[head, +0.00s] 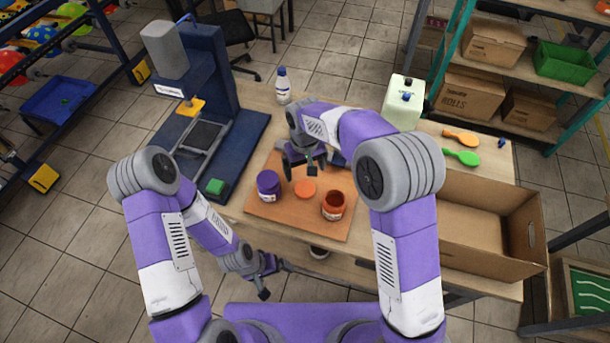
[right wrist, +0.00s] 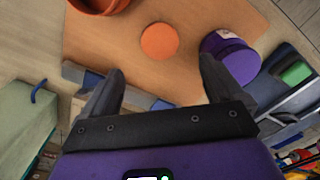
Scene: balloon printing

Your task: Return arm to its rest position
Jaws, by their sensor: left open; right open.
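My right gripper (head: 303,168) is open and empty above the far part of the wooden board (head: 282,220). Its two spread fingers also show in the right wrist view (right wrist: 158,92), with nothing between them. My left gripper (head: 266,278) hangs low in front of the table's near edge, its jaws apart and empty. On the board are a purple jar (head: 268,187) at the left, an orange disc (head: 305,189) in the middle and an open orange-red jar (head: 334,206) at the right. In the right wrist view the orange disc (right wrist: 160,41) lies beyond the fingertips.
A blue press machine (head: 215,80) with a green button stands left of the board. A cardboard box (head: 480,215) sits at the right.

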